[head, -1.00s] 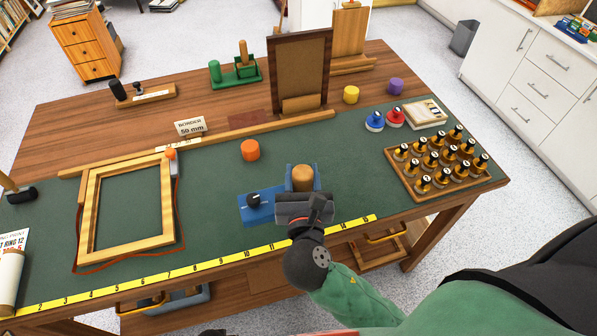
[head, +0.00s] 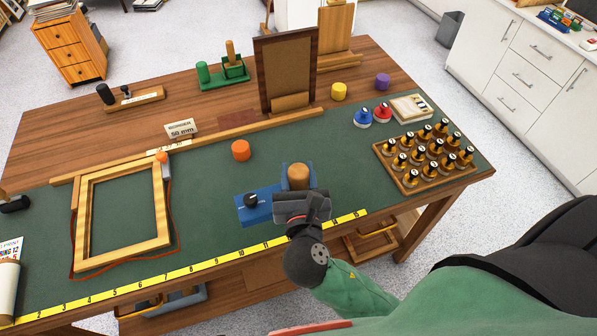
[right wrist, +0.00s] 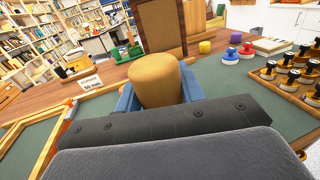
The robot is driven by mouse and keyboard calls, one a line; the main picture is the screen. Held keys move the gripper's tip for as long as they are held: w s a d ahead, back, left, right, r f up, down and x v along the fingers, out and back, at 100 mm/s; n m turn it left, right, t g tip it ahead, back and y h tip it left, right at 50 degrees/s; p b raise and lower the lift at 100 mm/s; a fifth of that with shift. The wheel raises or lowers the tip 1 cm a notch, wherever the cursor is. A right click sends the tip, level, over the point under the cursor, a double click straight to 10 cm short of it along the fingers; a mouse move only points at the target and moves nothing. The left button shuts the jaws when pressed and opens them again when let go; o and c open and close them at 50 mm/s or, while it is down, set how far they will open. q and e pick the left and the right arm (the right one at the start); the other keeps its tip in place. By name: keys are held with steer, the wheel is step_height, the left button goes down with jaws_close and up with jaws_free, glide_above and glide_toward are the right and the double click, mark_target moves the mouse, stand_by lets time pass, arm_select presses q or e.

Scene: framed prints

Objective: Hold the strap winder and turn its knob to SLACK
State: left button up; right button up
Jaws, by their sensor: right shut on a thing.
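The strap winder appears to be the blue unit (head: 270,213) on the green mat, near the yellow tape. Its black knob (head: 250,200) sits on the left part; the label lettering is too small to read. At its right end a tan wooden cylinder (head: 298,175) stands between blue walls; it also shows in the right wrist view (right wrist: 158,80). My right gripper (head: 302,200) is shut on the winder at this end, from the near side. Its dark jaws hide the contact. My left gripper is not in view.
A wooden frame (head: 167,215) with a red strap lies left of the winder. An orange cylinder (head: 240,150) stands behind it. A tray (head: 412,188) of black-topped pieces is at right, and an upright dark frame (head: 259,75) behind. The mat between wooden frame and winder is clear.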

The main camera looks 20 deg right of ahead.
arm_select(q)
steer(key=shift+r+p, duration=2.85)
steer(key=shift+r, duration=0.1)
arm_select(e)
steer(key=w+a, duration=0.7)
steer(key=a, duration=0.2)
steer(key=shift+a, duration=0.15)
steer(key=shift+f+b, duration=1.9)
steer(key=shift+f, duration=3)
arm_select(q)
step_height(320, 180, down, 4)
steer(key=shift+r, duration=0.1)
arm_select(e)
steer(key=shift+f, duration=0.15)
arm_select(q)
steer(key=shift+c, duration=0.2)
arm_select(e)
steer(key=shift+f, duration=0.4)
